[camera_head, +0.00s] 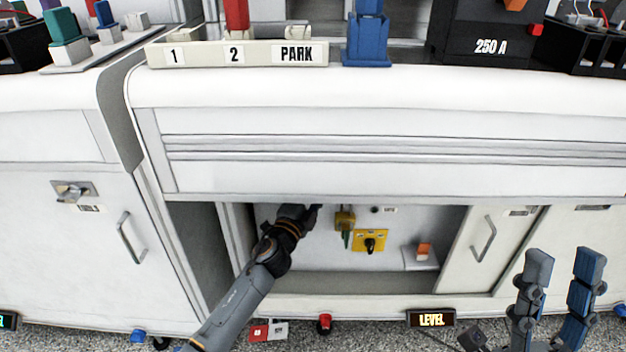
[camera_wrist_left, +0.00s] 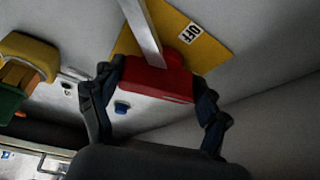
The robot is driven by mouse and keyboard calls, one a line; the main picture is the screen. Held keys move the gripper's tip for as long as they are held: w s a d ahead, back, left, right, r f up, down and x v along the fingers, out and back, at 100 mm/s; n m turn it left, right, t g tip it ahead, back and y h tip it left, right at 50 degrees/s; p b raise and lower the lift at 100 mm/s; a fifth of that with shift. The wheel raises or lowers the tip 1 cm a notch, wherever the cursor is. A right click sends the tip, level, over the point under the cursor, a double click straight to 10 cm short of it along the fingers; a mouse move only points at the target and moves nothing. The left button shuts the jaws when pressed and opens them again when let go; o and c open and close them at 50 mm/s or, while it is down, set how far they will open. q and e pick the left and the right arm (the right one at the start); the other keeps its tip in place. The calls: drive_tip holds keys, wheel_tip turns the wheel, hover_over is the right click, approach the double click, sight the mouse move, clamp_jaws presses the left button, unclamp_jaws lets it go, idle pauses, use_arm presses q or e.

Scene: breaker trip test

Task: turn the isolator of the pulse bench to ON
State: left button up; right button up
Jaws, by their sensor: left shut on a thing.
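In the left wrist view, a red handle (camera_wrist_left: 160,84) sits against a yellow plate (camera_wrist_left: 208,38) with an OFF label (camera_wrist_left: 190,34). The two fingers of my left gripper (camera_wrist_left: 158,88) are closed on both sides of the handle. A grey bar crosses the plate and meets the handle. In the head view my left arm reaches into the open bay under the bench, with the gripper (camera_head: 313,214) near the bay's upper left. The red handle and its plate are hidden there. My right gripper (camera_head: 562,265) is open and empty at the lower right.
A yellow plate with a black knob (camera_head: 370,241) and a yellow-and-green device (camera_head: 345,219) are on the bay's back wall. An orange block (camera_head: 423,251) sits on a small shelf to the right. The bench front (camera_head: 390,180) overhangs the bay. A LEVEL sign (camera_head: 431,318) stands below.

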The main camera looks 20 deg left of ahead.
use_arm(q)
drive_tip(key=shift+r+m+p, duration=0.2)
drive_tip(key=shift+m+p, duration=0.3)
drive_tip(key=shift+p, duration=0.15)
drive_tip(key=shift+m+g+p, duration=0.3)
drive_tip(key=shift+m+p, duration=0.1)
drive_tip(key=shift+p, duration=0.25)
use_arm(e)
drive_tip(key=w+a+f+g+h, duration=0.1)
drive_tip(key=w+f+g+h, duration=0.1)
drive_tip(key=w+f+g, duration=0.6)
use_arm(q)
drive_tip(key=shift+m+p, duration=0.3)
drive_tip(key=shift+p, duration=0.25)
drive_tip(key=shift+f+m+p, duration=0.15)
drive_tip(key=shift+m+p, duration=0.25)
drive_tip(key=shift+p, duration=0.2)
use_arm(e)
wheel_tip(320, 180, down, 12)
drive_tip(key=w+d+g+h, duration=0.1)
drive_tip(key=g+h, duration=0.2)
drive_tip(key=g, duration=0.4)
drive_tip(key=shift+d, duration=0.25)
use_arm(q)
drive_tip(key=o, duration=1.1)
drive_tip(key=shift+o, duration=0.2)
